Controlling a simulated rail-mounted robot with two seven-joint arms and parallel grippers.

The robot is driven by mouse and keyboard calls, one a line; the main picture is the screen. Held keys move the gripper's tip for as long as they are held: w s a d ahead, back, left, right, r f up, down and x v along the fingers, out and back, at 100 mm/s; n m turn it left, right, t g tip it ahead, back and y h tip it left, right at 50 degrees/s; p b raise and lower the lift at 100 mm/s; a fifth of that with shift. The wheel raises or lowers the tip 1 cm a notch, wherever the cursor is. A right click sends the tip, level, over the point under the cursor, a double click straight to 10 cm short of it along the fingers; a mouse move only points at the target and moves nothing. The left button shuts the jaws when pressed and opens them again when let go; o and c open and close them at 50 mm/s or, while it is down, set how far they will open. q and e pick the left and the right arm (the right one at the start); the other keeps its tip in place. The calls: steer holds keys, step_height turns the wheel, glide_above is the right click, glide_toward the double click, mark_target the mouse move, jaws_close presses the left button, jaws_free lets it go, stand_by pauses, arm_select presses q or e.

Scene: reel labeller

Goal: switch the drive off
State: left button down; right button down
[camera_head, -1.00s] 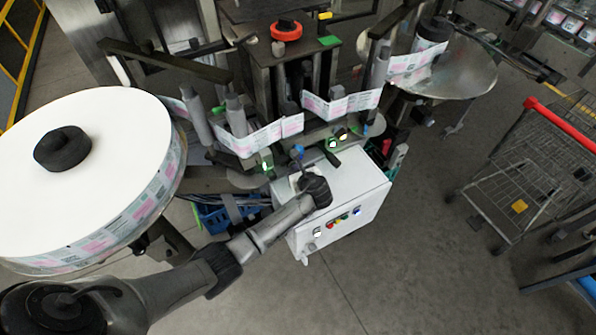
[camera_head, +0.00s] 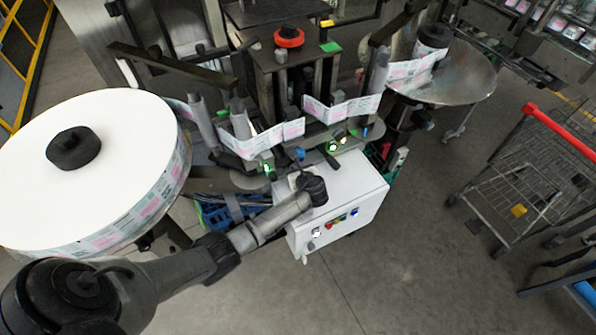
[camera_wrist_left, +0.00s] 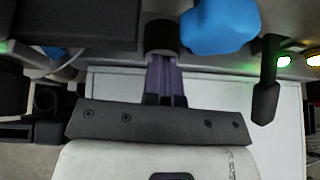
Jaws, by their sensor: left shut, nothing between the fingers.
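The labeller's white control cabinet (camera_head: 350,190) stands below the machine head. Its front carries a small row of coloured buttons (camera_head: 336,222) and a pale switch-like part (camera_head: 316,232). A blue knob (camera_head: 300,153) sits above the cabinet; it shows large in the left wrist view (camera_wrist_left: 220,25). A black lever (camera_wrist_left: 265,82) hangs to its right there, beside a lit green lamp (camera_wrist_left: 284,61). My left gripper (camera_wrist_left: 164,62) is shut and empty, its tips left of the blue knob, close to a dark round part (camera_wrist_left: 162,37). Contact cannot be told. Which control is the drive's is unclear.
A large white label reel (camera_head: 110,190) stands at the left, close to my left arm. A label web (camera_head: 340,107) runs across the machine to a round metal plate (camera_head: 455,80). A wire cart (camera_head: 535,180) with a red handle stands at the right. Floor before the cabinet is clear.

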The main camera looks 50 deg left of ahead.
arm_select(q)
steer(key=shift+a+r+p, duration=0.15)
steer(key=shift+r+p, duration=0.1)
steer(key=shift+p, duration=0.05)
steer(key=p+v, duration=0.9)
steer(key=v, duration=0.1)
steer(key=shift+f, duration=0.25)
